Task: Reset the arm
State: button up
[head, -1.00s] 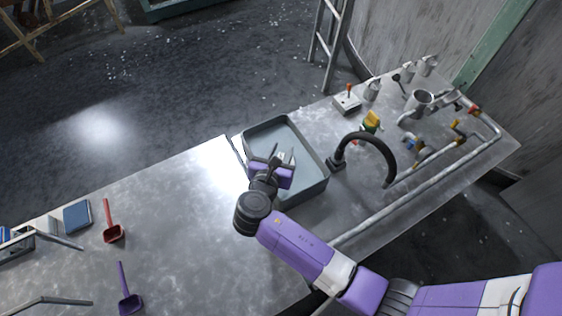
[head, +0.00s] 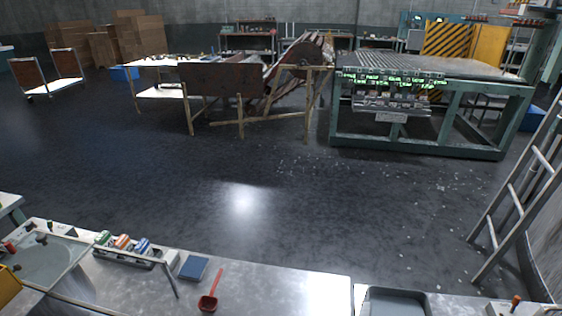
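My arm and my gripper do not show in the head view now, so its state is hidden. The metal workbench (head: 270,286) runs along the bottom of the picture. The grey tray (head: 397,292) set in or on it is cut off by the bottom edge, and only its far part shows. No part of my arm is visible over the bench.
A red scoop (head: 209,302) and a blue box-like item (head: 193,268) lie on the bench. A metal ladder (head: 521,190) leans at the right. A green-framed machine (head: 430,144) and a rusty conveyor (head: 222,77) stand behind. The dark floor (head: 250,190) between is clear.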

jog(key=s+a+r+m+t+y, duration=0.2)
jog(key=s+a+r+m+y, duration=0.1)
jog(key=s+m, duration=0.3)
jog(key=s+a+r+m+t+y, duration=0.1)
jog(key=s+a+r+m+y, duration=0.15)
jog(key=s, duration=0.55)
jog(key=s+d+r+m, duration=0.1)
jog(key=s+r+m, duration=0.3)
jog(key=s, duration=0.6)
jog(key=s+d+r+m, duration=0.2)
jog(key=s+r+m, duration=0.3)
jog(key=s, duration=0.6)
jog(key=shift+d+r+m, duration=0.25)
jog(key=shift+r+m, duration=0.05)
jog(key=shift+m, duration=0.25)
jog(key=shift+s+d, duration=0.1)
